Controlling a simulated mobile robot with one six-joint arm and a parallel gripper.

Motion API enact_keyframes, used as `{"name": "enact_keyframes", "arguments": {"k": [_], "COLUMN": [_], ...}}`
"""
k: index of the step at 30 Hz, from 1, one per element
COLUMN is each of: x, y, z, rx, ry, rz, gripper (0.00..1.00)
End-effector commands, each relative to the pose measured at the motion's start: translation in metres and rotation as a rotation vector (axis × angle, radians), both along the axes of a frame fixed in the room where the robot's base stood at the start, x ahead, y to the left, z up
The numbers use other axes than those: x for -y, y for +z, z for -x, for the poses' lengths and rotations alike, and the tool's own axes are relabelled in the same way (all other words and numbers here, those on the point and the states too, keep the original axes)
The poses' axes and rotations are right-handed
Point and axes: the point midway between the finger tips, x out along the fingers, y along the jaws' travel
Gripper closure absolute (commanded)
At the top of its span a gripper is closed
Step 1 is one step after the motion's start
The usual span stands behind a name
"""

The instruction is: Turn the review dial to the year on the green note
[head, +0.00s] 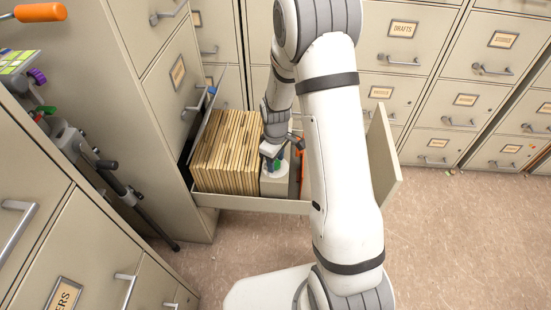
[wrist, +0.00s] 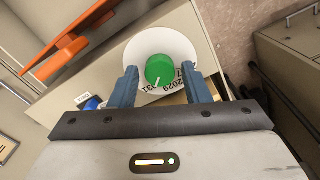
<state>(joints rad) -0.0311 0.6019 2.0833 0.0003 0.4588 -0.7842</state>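The review dial is a green round knob (wrist: 159,70) on a white disc (wrist: 140,48) with dark printed numbers. A white pointer line on the knob points down-left, between a number ending in "31" and "2029"; other numbers are partly hidden. My gripper (wrist: 162,88) is open, with one blue finger to each side of the knob's lower part and a visible gap on both sides. In the head view my gripper (head: 272,152) is over the open drawer, right of the folders, with a bit of green beneath it. I cannot make out a green note with a year.
The open drawer (head: 250,203) holds a row of tan folders (head: 225,152). An orange part (wrist: 70,45) lies left of the dial in the wrist view, and a small blue thing (wrist: 92,102) is lower left.

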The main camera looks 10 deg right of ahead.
Motion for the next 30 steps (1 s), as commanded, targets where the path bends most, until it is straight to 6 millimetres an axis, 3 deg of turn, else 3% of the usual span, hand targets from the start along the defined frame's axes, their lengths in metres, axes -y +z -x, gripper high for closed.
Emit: {"name": "enact_keyframes", "arguments": {"k": [11, 30], "x": [0.0, 0.0], "y": [0.004, 0.062], "z": [-0.001, -0.001], "rx": [0.003, 0.003], "ry": [0.003, 0.003], "rz": [0.0, 0.0], "gripper": [0.51, 0.51]}}
